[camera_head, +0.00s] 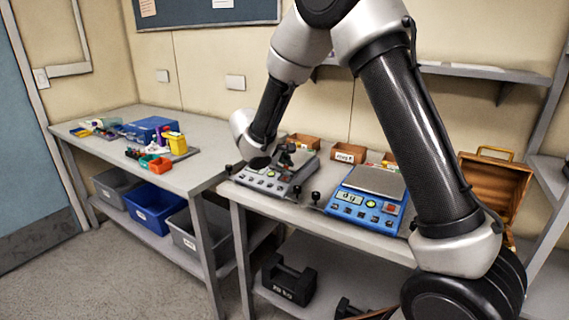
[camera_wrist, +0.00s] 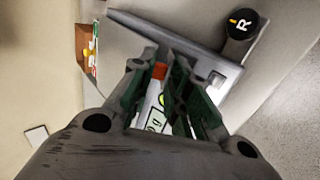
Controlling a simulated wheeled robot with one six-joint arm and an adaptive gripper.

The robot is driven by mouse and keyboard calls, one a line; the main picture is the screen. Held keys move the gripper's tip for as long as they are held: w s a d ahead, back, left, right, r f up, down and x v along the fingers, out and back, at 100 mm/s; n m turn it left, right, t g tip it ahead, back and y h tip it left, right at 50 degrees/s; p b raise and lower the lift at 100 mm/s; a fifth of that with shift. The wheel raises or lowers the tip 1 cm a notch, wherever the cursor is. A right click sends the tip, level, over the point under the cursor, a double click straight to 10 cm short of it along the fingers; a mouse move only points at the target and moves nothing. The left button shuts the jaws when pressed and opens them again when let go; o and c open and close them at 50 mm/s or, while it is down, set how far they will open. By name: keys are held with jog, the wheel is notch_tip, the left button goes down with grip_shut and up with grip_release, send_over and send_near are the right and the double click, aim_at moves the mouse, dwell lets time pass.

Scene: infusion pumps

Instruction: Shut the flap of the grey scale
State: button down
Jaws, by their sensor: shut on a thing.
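The grey scale (camera_head: 262,181) sits on the right-hand bench in the head view, with its buttons and display facing the front. My gripper (camera_head: 291,153) is low over its top, reaching in from the left at the wrist. In the wrist view my gripper (camera_wrist: 175,85) has its green-padded fingers close together, shut on the scale's flap. A flat grey bar (camera_wrist: 185,38), seemingly part of this flap, runs behind the fingertips. The exact contact is hidden by the fingers. Part of the scale's lit panel (camera_wrist: 155,118) shows between them.
A blue scale (camera_head: 362,208) stands close on the right. Black knobs (camera_head: 315,197) stand along the bench front; one marked R (camera_wrist: 243,24) shows in the wrist view. Small brown bins (camera_head: 348,153) line the back. A wooden case (camera_head: 495,185) stands open at right.

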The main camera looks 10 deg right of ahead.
aim_at(280, 186)
jog(key=t+h, duration=0.1)
jog(key=s+a+f+t+h, duration=0.1)
jog(key=shift+f+t, duration=0.3)
jog(key=shift+s+a+f+t+h, duration=0.15)
jog(key=shift+f+t+h, duration=0.15)
jog(key=shift+t+h, duration=0.3)
jog(key=shift+s+d+f+t+h, duration=0.1)
jog(key=shift+f+t+h, duration=0.15)
jog(key=shift+t+h, duration=0.35)
jog(key=shift+h, duration=0.3)
jog(key=c, duration=1.4)
grip_release()
jog(key=shift+a, duration=0.1)
jog(key=shift+r, duration=0.1)
